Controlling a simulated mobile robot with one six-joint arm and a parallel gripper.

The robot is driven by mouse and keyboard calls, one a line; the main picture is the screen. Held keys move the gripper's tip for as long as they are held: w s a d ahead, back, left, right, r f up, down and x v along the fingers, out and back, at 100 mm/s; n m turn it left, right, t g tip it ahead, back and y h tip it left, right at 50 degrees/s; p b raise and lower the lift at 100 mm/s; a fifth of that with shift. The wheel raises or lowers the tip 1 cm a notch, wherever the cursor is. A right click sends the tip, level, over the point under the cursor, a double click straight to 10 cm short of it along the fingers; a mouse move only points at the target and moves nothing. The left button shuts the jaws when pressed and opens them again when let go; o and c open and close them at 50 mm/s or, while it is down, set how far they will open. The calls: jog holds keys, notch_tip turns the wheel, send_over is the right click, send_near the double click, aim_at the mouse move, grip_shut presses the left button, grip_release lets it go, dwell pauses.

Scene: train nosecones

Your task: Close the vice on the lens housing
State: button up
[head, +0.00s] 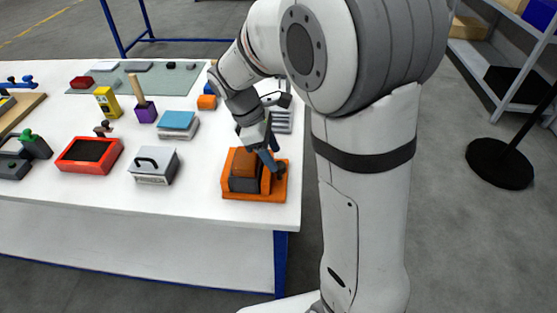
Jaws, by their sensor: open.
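An orange vice (255,194) stands near the right front corner of the white table. A block with a brown-orange top and dark grey lower part (243,172) sits between its sides. This may be the lens housing, but I cannot tell for sure, nor whether the jaws touch it. My gripper (275,168) reaches down from behind to the right side of the vice, beside its dark handle end. Its fingers are small and partly merged with the vice in the head view. I see nothing held in it.
A grey box with a black handle (153,165) and a red tray (89,155) stand left of the vice. Behind are a blue-topped block (178,124), a purple holder (145,112) and a yellow device (107,102). The table's right edge is close to the vice.

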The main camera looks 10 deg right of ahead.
jog(key=v, duration=0.3)
jog(key=shift+a+r, duration=0.1)
jog(key=shift+r, duration=0.25)
